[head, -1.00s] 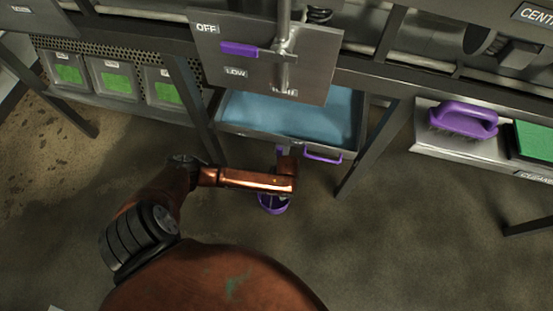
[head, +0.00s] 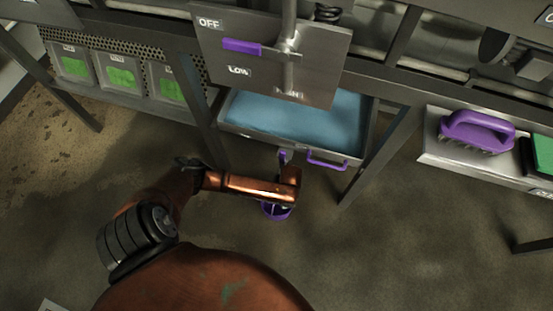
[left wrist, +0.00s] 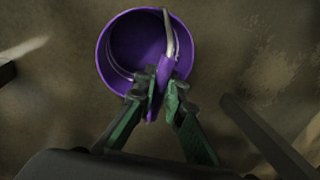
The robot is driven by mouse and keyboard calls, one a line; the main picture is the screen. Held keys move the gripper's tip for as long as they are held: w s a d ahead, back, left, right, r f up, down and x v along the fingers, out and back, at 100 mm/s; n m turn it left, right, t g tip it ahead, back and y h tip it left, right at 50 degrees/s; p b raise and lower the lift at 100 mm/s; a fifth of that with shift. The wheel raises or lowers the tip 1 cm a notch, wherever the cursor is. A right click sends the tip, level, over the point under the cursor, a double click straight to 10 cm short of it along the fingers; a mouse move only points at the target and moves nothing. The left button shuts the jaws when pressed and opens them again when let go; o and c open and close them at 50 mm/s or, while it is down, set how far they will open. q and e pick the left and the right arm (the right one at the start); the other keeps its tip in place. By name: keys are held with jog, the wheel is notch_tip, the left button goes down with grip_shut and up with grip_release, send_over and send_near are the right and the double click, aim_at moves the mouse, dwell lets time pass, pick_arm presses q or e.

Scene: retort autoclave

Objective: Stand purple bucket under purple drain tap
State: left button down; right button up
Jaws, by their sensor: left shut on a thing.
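The purple bucket (left wrist: 118,58) is seen from above in the left wrist view, with its open mouth facing the camera. My left gripper (left wrist: 165,90) is shut on the purple grip of its wire handle. In the head view the bucket (head: 277,212) is partly hidden by my copper left arm, and the left fingers are mostly hidden. A small purple piece (head: 283,156), likely the drain tap, hangs at the front edge of the blue tray, just beyond the wrist. The bucket appears nearer to me than it. I cannot tell whether the bucket touches the floor. My right gripper is out of view.
The blue tray (head: 350,158) has a purple pull handle (head: 327,163). Frame legs (head: 372,165) stand on both sides. Above is a panel (head: 320,75) with a purple lever. A purple brush (head: 477,132) lies on a right shelf. Floor in front is clear.

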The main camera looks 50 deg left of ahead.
pick_arm(q)
jog(key=shift+f, duration=0.2)
jog(key=c, duration=2)
grip_release()
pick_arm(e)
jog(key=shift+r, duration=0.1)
pick_arm(q)
jog(key=shift+r, duration=0.55)
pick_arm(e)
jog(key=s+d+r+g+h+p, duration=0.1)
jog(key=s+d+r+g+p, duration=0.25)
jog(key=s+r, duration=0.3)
pick_arm(q)
jog(key=p+v, duration=0.2)
jog(key=v, duration=1)
jog(key=shift+p, duration=0.4)
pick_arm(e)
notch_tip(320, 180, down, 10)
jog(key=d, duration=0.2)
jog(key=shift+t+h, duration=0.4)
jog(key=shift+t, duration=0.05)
